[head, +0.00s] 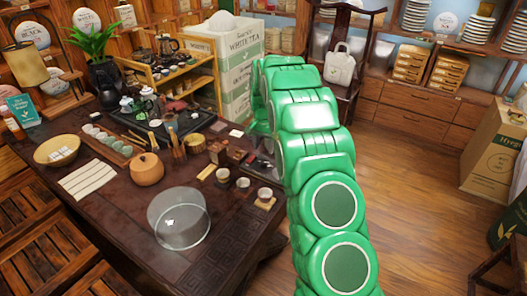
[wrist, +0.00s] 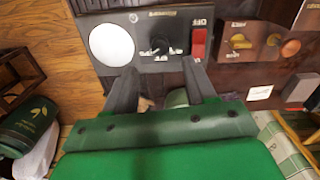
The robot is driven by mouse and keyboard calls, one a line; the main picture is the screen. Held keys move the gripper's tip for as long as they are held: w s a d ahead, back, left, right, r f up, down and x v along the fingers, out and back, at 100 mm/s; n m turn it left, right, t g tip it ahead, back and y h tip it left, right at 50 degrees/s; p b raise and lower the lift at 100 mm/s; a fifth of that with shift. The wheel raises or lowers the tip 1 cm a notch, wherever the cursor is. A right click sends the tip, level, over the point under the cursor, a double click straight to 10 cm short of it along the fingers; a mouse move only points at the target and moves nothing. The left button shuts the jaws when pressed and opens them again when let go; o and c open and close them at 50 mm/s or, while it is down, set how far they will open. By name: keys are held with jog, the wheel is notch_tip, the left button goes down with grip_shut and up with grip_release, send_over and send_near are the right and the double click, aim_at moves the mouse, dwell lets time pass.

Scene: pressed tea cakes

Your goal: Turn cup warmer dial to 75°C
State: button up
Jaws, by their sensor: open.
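The cup warmer (wrist: 148,64) is a dark box at the top of the wrist view, seen upside down. It has a round white plate (wrist: 111,45), a black dial (wrist: 160,45) and a red switch (wrist: 199,44) beside the word OFF. Small marks surround the dial; I cannot read its setting for sure. My gripper (wrist: 164,73) is open and empty. Its two dark fingers point toward the warmer's front, one on either side of the dial's line, apparently short of the dial. In the head view my green arm hides most of the gripper and the warmer.
A dark panel with brass-coloured parts (wrist: 240,42) lies right of the warmer. In the head view the dark table (head: 110,225) holds small cups (head: 243,184), a round orange pot (head: 146,169) and a clear cylinder (head: 178,218). Wooden floor (head: 420,215) is open at right.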

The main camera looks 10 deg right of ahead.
aim_at(264, 162)
jog(key=shift+f+m, duration=0.1)
jog(key=shift+m, duration=0.2)
jog(key=shift+f, duration=3.85)
grip_shut()
jog(key=shift+n, duration=0.6)
jog(key=shift+r, duration=0.1)
grip_release()
